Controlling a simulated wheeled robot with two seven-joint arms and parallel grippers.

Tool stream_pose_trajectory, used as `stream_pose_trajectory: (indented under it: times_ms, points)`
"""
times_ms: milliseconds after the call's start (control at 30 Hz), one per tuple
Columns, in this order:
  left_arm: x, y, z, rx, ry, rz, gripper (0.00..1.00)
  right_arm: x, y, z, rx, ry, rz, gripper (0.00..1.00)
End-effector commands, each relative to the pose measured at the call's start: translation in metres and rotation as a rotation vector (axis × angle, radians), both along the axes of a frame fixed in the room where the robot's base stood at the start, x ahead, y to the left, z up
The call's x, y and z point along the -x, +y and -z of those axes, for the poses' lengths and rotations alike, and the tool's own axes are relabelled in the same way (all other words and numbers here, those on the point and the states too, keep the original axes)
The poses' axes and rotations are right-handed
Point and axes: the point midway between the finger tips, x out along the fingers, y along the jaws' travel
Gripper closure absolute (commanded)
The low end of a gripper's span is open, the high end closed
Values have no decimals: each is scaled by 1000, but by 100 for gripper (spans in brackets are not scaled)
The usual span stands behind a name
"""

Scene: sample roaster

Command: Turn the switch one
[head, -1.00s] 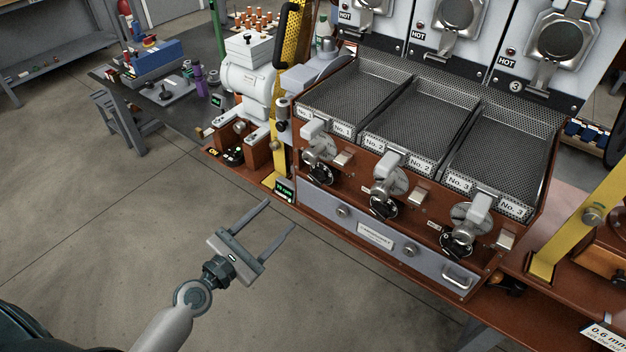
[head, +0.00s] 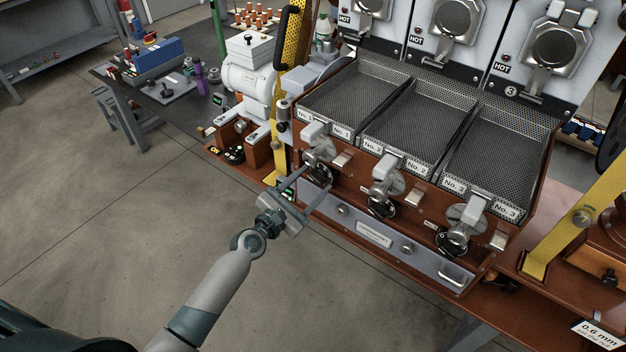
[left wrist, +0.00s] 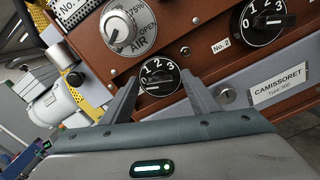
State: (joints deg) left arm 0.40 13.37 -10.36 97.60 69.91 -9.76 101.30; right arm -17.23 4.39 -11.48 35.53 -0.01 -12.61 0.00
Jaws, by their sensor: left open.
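Switch one is a black round dial (head: 320,175) on the brown front panel, below the leftmost tray. In the left wrist view this dial (left wrist: 160,70) shows white numbers and a bar-like knob across its middle. My left gripper (head: 315,179) is open, with its two fingers pointing at the dial. In the left wrist view the left gripper's fingers (left wrist: 159,78) stand on either side of the dial; I cannot tell whether they touch it. My right gripper is out of view.
A silver air knob (left wrist: 118,28) sits above the dial. The No. 2 dial (head: 382,208) and the third dial (head: 453,243) lie to the right. A yellow post (head: 280,163) stands just left. The floor (head: 120,240) is open.

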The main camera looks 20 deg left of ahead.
Motion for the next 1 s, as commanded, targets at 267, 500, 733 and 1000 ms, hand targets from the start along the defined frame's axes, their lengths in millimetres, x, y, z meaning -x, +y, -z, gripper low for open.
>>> stream_pose_trajectory:
  times_ms: [267,500,733,1000]
  points:
    - [-6,-2,0,0,0,0,45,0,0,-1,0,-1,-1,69]
    - [-6,-2,0,0,0,0,67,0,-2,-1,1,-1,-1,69]
    - [-6,-2,0,-1,0,0,87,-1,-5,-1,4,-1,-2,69]
    - [-6,-2,0,-39,-14,0,86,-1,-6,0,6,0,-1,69]
